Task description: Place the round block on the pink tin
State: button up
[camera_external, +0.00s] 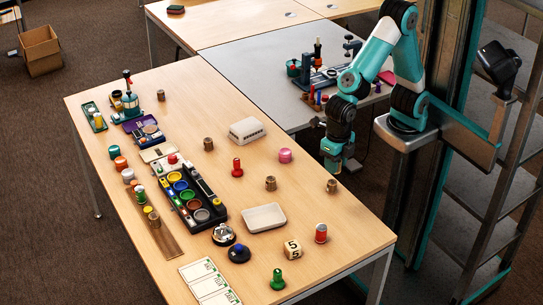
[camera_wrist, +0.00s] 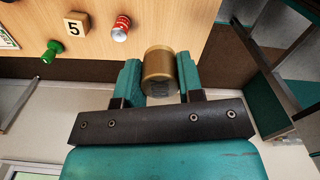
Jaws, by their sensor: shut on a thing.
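The round block, a brown-gold cylinder (camera_wrist: 158,66), sits between the two teal fingers of my gripper (camera_wrist: 160,82) in the wrist view, with a finger against each side. In the external view my gripper (camera_external: 333,170) points down by the table's right edge, and a brown cylinder (camera_external: 331,187) shows just below it. I cannot tell whether the block touches the table. The pink tin (camera_external: 285,155), short and round, stands on the wooden table to the left of my gripper, with nothing on top. The tin is outside the wrist view.
Other brown cylinders (camera_external: 270,183) stand on the table (camera_external: 325,260). A white tray (camera_external: 264,218), a red can (camera_external: 321,233), a numbered cube (camera_external: 292,250) and a green figure (camera_external: 277,280) lie nearer the camera. The table around the pink tin is clear.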

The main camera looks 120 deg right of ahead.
jog(key=shift+d+r, duration=0.1)
jog(key=shift+r, duration=0.3)
jog(key=w+d+r+m, duration=0.2)
jog(key=d+m, duration=0.3)
jog(key=d, duration=1.1)
jog(key=m, duration=0.5)
send_near(285, 151)
jog(key=shift+a+f, duration=0.1)
jog(key=shift+f, duration=3.2)
jog(key=shift+f+b, duration=0.15)
jog(key=shift+b, duration=0.15)
jog(key=o, duration=0.9)
